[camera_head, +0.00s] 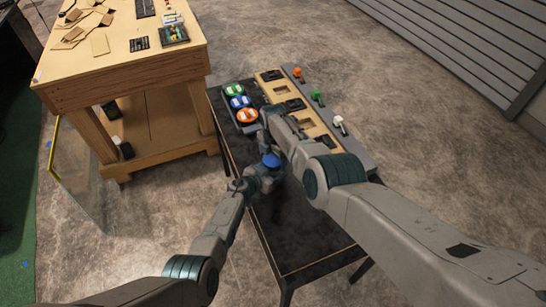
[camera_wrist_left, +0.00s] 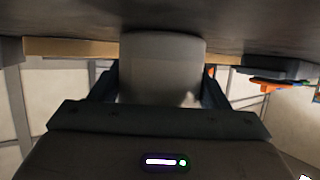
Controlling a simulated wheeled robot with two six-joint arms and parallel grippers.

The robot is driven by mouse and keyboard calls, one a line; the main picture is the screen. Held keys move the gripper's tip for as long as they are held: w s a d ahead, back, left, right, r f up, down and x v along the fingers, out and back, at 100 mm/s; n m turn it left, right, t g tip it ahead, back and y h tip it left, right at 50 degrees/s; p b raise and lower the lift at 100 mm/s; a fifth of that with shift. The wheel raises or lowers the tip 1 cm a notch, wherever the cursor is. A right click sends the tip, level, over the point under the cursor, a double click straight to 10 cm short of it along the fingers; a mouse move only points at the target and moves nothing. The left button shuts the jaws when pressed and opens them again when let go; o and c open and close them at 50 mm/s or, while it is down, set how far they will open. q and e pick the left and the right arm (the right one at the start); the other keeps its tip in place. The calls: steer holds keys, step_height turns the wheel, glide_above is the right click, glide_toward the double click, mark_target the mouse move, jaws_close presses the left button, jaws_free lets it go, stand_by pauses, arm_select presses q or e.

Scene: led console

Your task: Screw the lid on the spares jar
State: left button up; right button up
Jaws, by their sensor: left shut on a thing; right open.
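A blue round top (camera_head: 270,160), seemingly the jar's lid, shows over my left gripper in the head view. I cannot tell whether it is screwed down. The grey cylindrical jar body (camera_wrist_left: 162,68) shows in the left wrist view between the dark fingers of my left gripper (camera_wrist_left: 160,95), which is shut on it. In the head view the left gripper (camera_head: 261,174) is at the near part of the dark table. My right gripper (camera_head: 268,113) is open, beyond the blue top and beside the orange disc; its fingertips are mostly hidden.
A dark tray (camera_head: 256,127) holds green (camera_head: 233,89), blue (camera_head: 240,102) and orange (camera_head: 247,115) discs. To its right are wooden blocks with recesses (camera_head: 282,91) and a grey strip with orange, green and white levers (camera_head: 338,121). A wooden workbench (camera_head: 120,67) stands at left. The near table (camera_head: 300,235) is clear.

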steer(key=c, duration=1)
steer(key=m, duration=0.5)
steer(key=shift+m, duration=0.4)
steer(key=m, duration=0.4)
steer(key=o, duration=1.1)
steer(key=shift+c, duration=0.2)
steer(key=shift+r, duration=2.25)
